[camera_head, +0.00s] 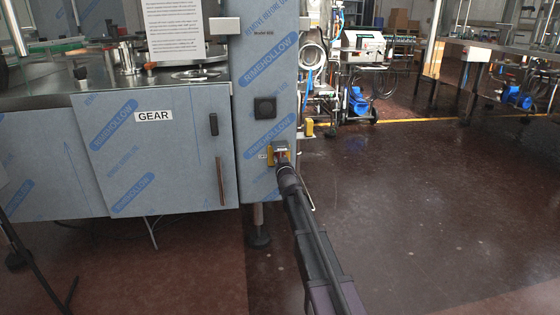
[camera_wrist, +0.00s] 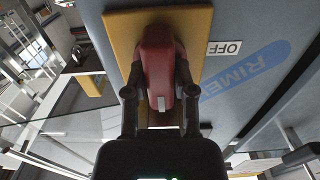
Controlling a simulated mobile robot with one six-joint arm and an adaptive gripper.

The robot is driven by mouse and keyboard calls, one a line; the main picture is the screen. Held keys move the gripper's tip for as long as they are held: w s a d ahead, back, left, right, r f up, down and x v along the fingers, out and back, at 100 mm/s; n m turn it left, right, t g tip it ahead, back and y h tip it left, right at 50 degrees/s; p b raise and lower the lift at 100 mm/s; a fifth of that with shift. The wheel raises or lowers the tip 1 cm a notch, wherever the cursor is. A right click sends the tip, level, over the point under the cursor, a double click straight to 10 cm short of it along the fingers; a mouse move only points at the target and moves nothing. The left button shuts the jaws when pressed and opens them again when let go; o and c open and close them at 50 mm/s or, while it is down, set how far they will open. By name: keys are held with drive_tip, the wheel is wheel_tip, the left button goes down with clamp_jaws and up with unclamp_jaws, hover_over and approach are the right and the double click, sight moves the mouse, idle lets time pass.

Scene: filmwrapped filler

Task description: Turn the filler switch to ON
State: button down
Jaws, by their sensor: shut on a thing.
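The filler switch has a red handle (camera_wrist: 158,62) on a yellow plate (camera_wrist: 118,32), fixed to the film-wrapped panel. In the wrist view the handle's long side runs up and down the picture. An OFF label (camera_wrist: 225,47) sits to the right of the plate there. My gripper (camera_wrist: 160,85) is shut on the red handle, one finger on each side. In the head view, my gripper (camera_head: 283,160) reaches the yellow plate (camera_head: 270,153) low on the cabinet column and hides most of the switch. An ON label cannot be made out.
A black square knob (camera_head: 265,108) is on the column above the switch. A GEAR door (camera_head: 150,150) with dark handles is to the left. A yellow bracket (camera_head: 309,128) juts out at the column's right edge. Open floor (camera_head: 420,200) lies to the right.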

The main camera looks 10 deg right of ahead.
drive_tip(key=shift+w, duration=0.1)
drive_tip(key=shift+c, duration=2.2)
unclamp_jaws()
drive_tip(key=s, duration=1.2)
drive_tip(key=shift+s, duration=0.1)
